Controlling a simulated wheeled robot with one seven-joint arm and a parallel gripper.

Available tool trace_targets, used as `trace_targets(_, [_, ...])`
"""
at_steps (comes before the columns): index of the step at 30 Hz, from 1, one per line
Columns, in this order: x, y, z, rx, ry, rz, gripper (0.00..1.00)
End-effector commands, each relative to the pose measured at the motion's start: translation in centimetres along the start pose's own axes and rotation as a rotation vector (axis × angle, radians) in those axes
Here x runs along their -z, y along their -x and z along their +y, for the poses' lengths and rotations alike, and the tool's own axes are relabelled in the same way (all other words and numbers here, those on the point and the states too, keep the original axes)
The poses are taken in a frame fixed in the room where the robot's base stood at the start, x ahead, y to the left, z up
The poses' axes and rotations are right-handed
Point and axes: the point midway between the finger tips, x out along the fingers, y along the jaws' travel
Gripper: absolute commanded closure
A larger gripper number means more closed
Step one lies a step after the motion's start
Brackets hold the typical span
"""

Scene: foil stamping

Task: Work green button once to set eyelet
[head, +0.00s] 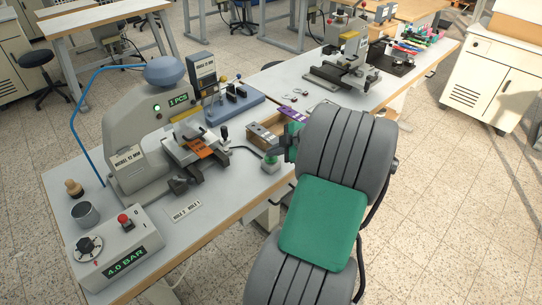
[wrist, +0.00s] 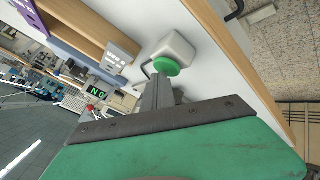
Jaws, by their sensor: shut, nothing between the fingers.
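The green button (head: 271,160) sits on a small pale box near the front edge of the workbench. In the wrist view the button (wrist: 166,67) is a round green cap on its white box (wrist: 175,47). My gripper (head: 274,152) is shut and empty, with its fingertips just beside the button. In the wrist view the gripper (wrist: 159,82) overlaps the lower edge of the cap; I cannot tell whether it touches. The grey eyelet press (head: 130,130) stands to the left, its display reading "1 PCS". An orange piece (head: 200,148) lies under its head.
A control box (head: 115,250) with a red button and a "4.0 BAR" display stands at the front left. A cable runs from the button box. Other machines stand further back.

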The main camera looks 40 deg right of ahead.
Motion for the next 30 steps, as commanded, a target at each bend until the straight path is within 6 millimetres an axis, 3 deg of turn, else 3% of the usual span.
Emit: trace_targets(30, [1.5,2.1,1.5,0.0,0.0,0.0,1.0])
